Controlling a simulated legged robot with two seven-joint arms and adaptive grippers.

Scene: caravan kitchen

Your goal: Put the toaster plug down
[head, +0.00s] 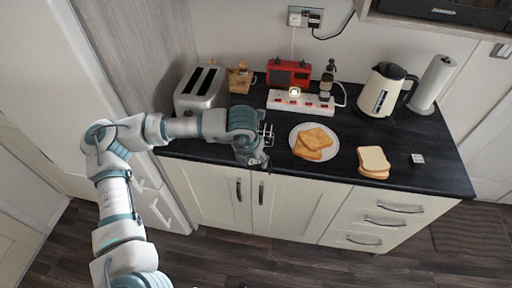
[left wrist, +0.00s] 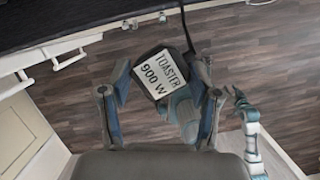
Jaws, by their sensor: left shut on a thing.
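My left gripper (head: 262,163) is at the front edge of the counter, left of the plate. In the left wrist view my left gripper (left wrist: 160,90) is shut on the toaster plug (left wrist: 160,75), a dark block with a white label reading "TOASTER 900 W". Its dark cord runs up from the plug toward the counter. In that view the plug is seen against the floor, just outside the counter edge. The silver toaster (head: 201,90) stands at the counter's left end. Part of an arm of mine shows at the right of the left wrist view; its jaw state is unclear.
A white power strip (head: 300,103) with a lit spot lies behind the plate of toast (head: 299,150). Bread slices (head: 373,163), a small white cube (head: 417,159), a kettle (head: 382,91) and a paper roll (head: 433,82) are to the right. The counter's front right (head: 435,180) is clear.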

